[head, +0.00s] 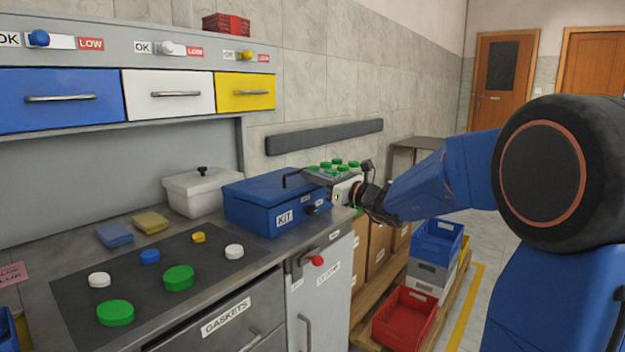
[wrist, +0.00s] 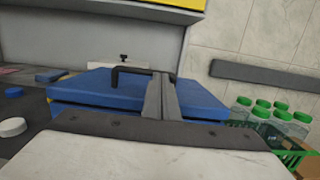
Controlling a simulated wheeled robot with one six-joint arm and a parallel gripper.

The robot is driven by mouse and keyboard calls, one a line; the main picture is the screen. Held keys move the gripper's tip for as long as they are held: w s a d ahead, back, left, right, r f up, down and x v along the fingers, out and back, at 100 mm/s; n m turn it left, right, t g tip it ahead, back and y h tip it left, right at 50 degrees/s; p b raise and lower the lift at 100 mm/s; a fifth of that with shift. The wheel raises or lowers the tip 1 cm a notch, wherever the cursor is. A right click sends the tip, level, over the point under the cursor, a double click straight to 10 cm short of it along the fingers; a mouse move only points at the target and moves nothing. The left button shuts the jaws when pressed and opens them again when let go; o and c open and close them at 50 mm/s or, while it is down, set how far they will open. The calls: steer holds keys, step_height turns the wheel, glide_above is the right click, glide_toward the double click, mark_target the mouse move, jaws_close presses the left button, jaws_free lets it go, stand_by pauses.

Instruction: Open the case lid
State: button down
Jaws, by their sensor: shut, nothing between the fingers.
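The blue case (head: 252,212) with a KIT label stands on the grey worktop. Its lid (head: 250,188) looks closed and carries a black bar handle, clear in the wrist view (wrist: 130,70). A dark seam runs below the lid in the wrist view. My gripper (wrist: 161,78) is shut and empty; its fingers show in front of the lid, just right of the handle. In the head view my gripper (head: 316,178) reaches in from the right over the case's right end. Whether the fingers touch the lid or handle, I cannot tell.
A white lidded box (head: 198,192) stands behind the case. A dark mat (head: 135,275) with coloured caps lies to the left. Green-capped jars (wrist: 280,118) stand in a green crate past the case's right side. A red-handled cabinet (head: 325,285) is below.

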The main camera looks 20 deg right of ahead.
steer(key=shift+w+a+r+g+h, duration=0.15)
steer(key=shift+r+g+h, duration=0.1)
steer(key=shift+r, duration=0.4)
steer(key=shift+w+a+r+g+h, duration=0.15)
steer(key=shift+r+g, duration=0.1)
steer(key=shift+r, duration=0.4)
steer(key=w+a+r+g+h, duration=0.4)
steer(key=w+a+r, duration=0.5)
steer(key=w+r, duration=0.4)
steer(key=shift+a+g, duration=0.2)
steer(key=shift+g, duration=0.7)
steer(key=shift+w, duration=0.1)
